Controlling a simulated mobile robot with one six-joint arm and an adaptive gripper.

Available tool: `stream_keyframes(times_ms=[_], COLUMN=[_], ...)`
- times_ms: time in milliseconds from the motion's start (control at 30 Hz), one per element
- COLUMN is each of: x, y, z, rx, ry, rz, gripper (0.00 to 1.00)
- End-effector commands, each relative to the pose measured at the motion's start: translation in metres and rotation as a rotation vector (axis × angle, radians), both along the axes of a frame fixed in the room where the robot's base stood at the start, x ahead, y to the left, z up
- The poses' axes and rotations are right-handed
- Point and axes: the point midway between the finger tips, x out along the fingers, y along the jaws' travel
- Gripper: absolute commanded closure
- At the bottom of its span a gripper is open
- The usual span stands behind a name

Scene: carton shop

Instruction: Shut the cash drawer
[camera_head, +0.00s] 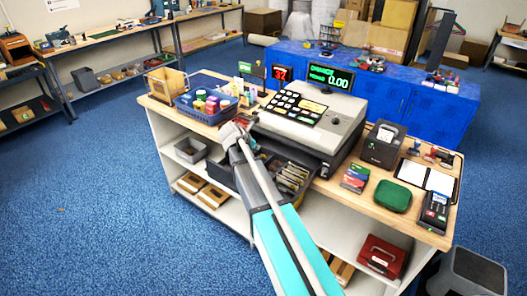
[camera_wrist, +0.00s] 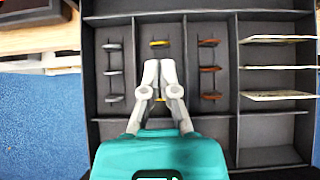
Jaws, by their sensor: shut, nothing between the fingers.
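The cash drawer (camera_head: 294,200) stands open, pulled out from under the grey cash register (camera_head: 330,118) on the counter. The wrist view looks down into the dark drawer (camera_wrist: 270,130). Coins stand in its narrow compartments, and banknotes (camera_wrist: 278,68) lie in the wide compartment at right. My gripper (camera_wrist: 158,68) is shut and empty, with its fingertips over a coin compartment left of the drawer's middle. I cannot tell whether the fingers touch anything. In the head view my arm covers part of the drawer, and my fingertips are not clear.
A blue basket of jars (camera_head: 207,103) is left of the register. A receipt printer (camera_head: 383,144), a green pouch (camera_head: 393,195) and a card terminal (camera_head: 434,211) stand at right on the wooden counter. A red cash box (camera_head: 382,257) is on the lower shelf. Blue floor at left is clear.

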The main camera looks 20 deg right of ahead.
Motion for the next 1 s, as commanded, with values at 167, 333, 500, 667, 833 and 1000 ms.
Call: stream_keyframes(times_ms=[167,333,500,667,833,1000], x=[0.003,0.007,0.015,0.022,0.029,0.036], y=[-0.003,-0.01,-0.02,-0.03,-0.041,-0.05], z=[-0.005,-0.014,-0.027,-0.039,-0.052,-0.062], rx=[0.0,0.0,0.0,0.0,0.001,0.0], ry=[-0.001,0.001,0.0,-0.001,0.001,0.0], rz=[-0.001,-0.001,-0.001,-0.002,-0.003,-0.003], gripper=[1.0,1.0,1.0,1.0,1.0,1.0])
